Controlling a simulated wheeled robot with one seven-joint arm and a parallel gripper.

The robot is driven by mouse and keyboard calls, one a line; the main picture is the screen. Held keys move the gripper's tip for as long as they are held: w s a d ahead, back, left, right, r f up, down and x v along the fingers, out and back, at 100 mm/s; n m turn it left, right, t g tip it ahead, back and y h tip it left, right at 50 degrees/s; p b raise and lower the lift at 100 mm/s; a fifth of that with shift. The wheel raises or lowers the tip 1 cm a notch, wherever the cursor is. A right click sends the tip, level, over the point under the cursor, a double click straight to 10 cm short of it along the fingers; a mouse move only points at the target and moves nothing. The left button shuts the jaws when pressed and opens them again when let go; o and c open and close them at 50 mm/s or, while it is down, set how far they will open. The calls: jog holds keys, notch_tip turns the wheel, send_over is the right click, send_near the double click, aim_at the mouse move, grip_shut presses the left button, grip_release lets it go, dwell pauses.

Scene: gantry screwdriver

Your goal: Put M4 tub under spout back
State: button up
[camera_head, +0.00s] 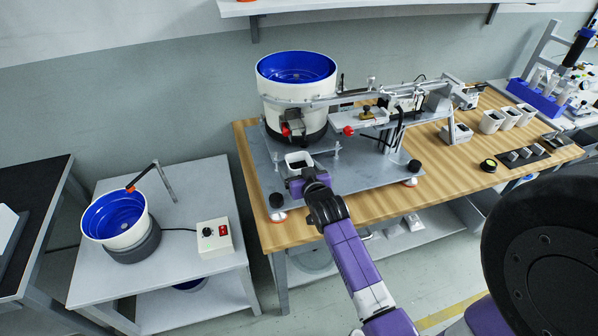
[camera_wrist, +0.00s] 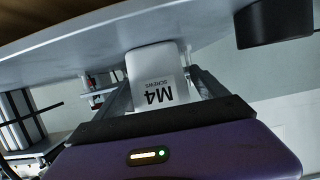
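The M4 tub (camera_head: 297,155) is a small white open-topped tub above the grey plate, in front of the large blue-lined bowl feeder (camera_head: 296,92). In the wrist view the tub (camera_wrist: 151,72) shows its "M4 SCREWS" label upside down between my fingers. My gripper (camera_head: 302,178) reaches it from the front, with a finger (camera_wrist: 122,98) along each side, and appears shut on it. Whether the tub's base touches the plate is hard to tell. A grey block with a red part (camera_head: 287,130) is on the feeder's front, just behind the tub; which part is the spout is unclear.
The grey plate (camera_head: 375,178) lies on the wooden bench (camera_head: 445,165) and has black knobs (camera_head: 277,200) near its front corners. A rail mechanism (camera_head: 400,100) stands right of the feeder. Several white tubs (camera_head: 490,122) stand farther right. A smaller blue bowl (camera_head: 118,215) is on the left table.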

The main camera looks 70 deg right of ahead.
grip_shut()
jog(key=shift+r, duration=0.1)
jog(key=shift+r, duration=0.1)
